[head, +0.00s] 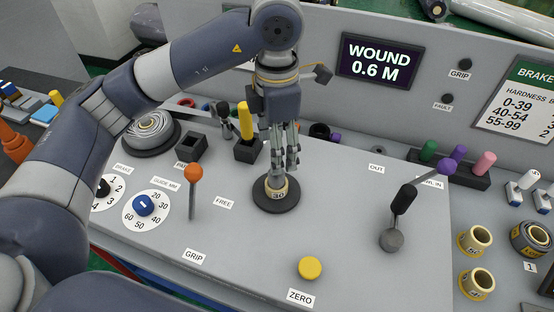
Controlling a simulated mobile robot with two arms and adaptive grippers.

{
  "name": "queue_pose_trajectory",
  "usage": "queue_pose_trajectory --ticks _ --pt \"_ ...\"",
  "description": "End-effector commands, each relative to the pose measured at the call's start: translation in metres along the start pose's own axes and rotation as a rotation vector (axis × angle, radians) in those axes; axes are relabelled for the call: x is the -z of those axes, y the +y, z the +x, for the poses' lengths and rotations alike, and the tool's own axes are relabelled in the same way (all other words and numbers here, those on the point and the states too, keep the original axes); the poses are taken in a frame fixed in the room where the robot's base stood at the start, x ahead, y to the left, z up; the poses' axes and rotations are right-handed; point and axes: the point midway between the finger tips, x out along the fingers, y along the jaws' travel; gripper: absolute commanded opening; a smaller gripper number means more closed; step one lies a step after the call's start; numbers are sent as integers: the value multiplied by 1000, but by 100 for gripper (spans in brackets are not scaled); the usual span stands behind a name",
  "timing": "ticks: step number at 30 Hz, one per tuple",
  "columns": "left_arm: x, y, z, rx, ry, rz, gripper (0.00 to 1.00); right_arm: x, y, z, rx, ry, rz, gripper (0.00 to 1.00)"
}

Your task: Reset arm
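My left arm comes in from the left and bends down over the grey console. My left gripper (284,168) points down just above a small pale roll (277,188), labelled with a number, on a round black base (276,203). The fingers look close together. From this angle I cannot tell whether they are open or shut, or whether they touch the roll. Nothing is clearly held between them. My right gripper is not in view.
An orange-knobbed GRIP lever (193,195), a blue dial (144,205) and a yellow ZERO button (310,267) are around it. A purple-knobbed crank (404,199) stands right. The display (377,62) reads WOUND 0.6 M. Wrapped rolls (475,239) lie far right.

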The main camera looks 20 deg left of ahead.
Motion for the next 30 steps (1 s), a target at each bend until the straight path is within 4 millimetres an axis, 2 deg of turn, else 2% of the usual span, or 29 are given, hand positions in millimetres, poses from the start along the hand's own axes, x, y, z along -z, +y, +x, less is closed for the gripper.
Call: queue_pose_trajectory --ticks 6,20,23,30 --pt "0 0 -13 0 1 0 65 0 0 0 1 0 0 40" --pt "0 0 -13 0 1 0 65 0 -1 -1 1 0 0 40" --pt "0 0 -22 0 1 0 65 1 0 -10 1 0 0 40" --pt "0 0 -66 0 1 0 65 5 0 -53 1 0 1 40"
